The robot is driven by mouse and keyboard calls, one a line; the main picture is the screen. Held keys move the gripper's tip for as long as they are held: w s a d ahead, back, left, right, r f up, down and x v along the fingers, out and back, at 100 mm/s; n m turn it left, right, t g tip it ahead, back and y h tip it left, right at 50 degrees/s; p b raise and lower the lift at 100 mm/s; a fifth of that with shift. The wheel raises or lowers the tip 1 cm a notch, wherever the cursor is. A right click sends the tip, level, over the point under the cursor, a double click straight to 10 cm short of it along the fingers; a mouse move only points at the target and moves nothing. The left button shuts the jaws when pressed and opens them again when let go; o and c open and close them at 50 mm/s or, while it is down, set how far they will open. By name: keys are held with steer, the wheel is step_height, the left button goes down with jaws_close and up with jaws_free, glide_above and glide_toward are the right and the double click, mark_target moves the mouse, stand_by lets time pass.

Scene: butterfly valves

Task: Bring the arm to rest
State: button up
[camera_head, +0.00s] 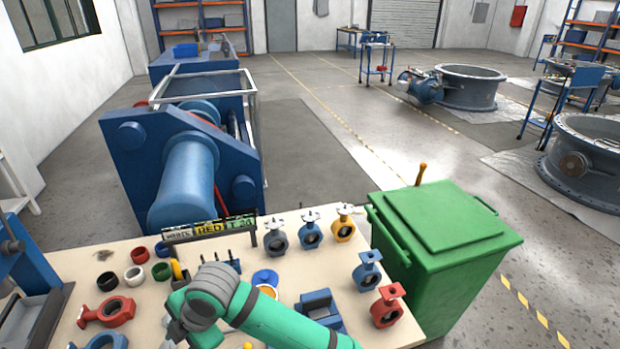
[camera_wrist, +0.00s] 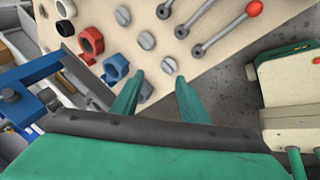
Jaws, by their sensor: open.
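My gripper (camera_wrist: 160,78) is open in the wrist view, its two green fingers apart with nothing between them. It points at the beige table edge and the floor beside it. In the head view my green arm (camera_head: 280,318) reaches in from the lower right over the front of the table (camera_head: 110,258); I cannot make out the fingers there. In the wrist view a red valve body (camera_wrist: 91,41) and a blue valve body (camera_wrist: 115,69) lie left of the fingers. Several grey discs (camera_wrist: 147,40) and levers with a red-knobbed one (camera_wrist: 254,9) lie farther off.
Upright blue (camera_head: 311,234), yellow (camera_head: 344,227) and red (camera_head: 387,309) valves stand along the table's back and right. A sign rack (camera_head: 210,229) stands behind my arm. A green bin (camera_head: 445,245) is right of the table, a blue machine (camera_head: 185,160) behind.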

steer(key=a+r+m+t+y, duration=0.4)
steer(key=a+r+m+y, duration=0.35)
steer(key=a, duration=0.35)
steer(key=s+d+f+m+t+h, duration=0.2)
steer(key=d+f+m+t+h, duration=0.3)
steer(key=d+m, duration=0.5)
steer(key=s+d+f+m+t+h, duration=0.25)
steer(key=d+f+m+t, duration=0.35)
steer(key=d+f+m, duration=0.3)
steer(key=s+d+f+m+h, duration=0.1)
steer(key=s+d+h, duration=0.4)
steer(key=s+d, duration=1.5)
steer(key=shift+s+f+m+h, duration=0.4)
steer(key=shift+s+f, duration=0.2)
steer(key=shift+s, duration=0.55)
steer(key=shift+w+d, duration=0.1)
